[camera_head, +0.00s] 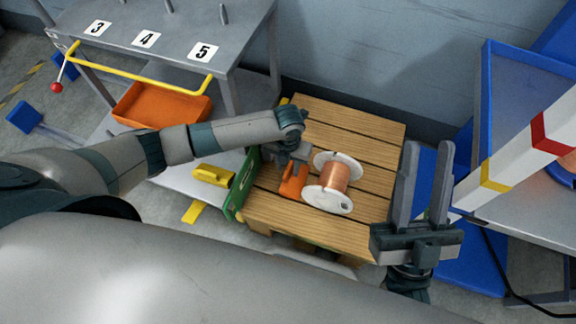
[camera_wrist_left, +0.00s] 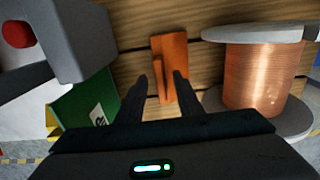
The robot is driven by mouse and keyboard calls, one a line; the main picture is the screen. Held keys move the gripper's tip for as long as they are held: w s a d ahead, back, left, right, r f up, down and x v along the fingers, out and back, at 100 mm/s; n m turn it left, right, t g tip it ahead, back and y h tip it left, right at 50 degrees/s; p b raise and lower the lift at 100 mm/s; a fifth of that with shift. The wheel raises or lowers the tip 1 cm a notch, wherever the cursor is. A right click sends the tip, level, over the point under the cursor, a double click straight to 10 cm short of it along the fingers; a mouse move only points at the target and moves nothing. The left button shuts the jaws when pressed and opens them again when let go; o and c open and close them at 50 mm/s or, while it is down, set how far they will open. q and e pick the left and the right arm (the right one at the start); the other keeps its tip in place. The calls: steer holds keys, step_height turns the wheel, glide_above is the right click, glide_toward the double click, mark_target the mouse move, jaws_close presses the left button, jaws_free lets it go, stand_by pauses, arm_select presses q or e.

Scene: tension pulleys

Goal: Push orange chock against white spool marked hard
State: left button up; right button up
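The orange chock (camera_head: 293,181) lies on the wooden pallet, left of the white spool (camera_head: 342,203) wound with copper wire. In the left wrist view the chock (camera_wrist_left: 169,62) and spool (camera_wrist_left: 255,75) stand apart with a narrow strip of wood between them. My left gripper (camera_head: 294,160) is low over the chock. In the left wrist view its fingers (camera_wrist_left: 164,82) are apart, on either side of the chock's near part, with a gap at the left finger. My right gripper (camera_head: 424,150) is open and empty, right of the pallet, pointing up. I cannot read any spool marking.
The wooden pallet (camera_head: 345,125) has bare planks behind the spool. A green panel (camera_head: 243,185) stands at its left edge, beside a yellow block (camera_head: 212,174). A grey table (camera_head: 150,25) with numbers and an orange bin (camera_head: 160,105) is at the back left.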

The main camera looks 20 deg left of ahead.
arm_select(q)
steer(key=shift+c, duration=0.6)
jaws_close()
steer(key=shift+s+d+p, duration=0.1)
steer(key=shift+d+p, duration=0.55)
steer(key=shift+d, duration=2.05)
steer(key=shift+o, duration=0.5)
jaws_free()
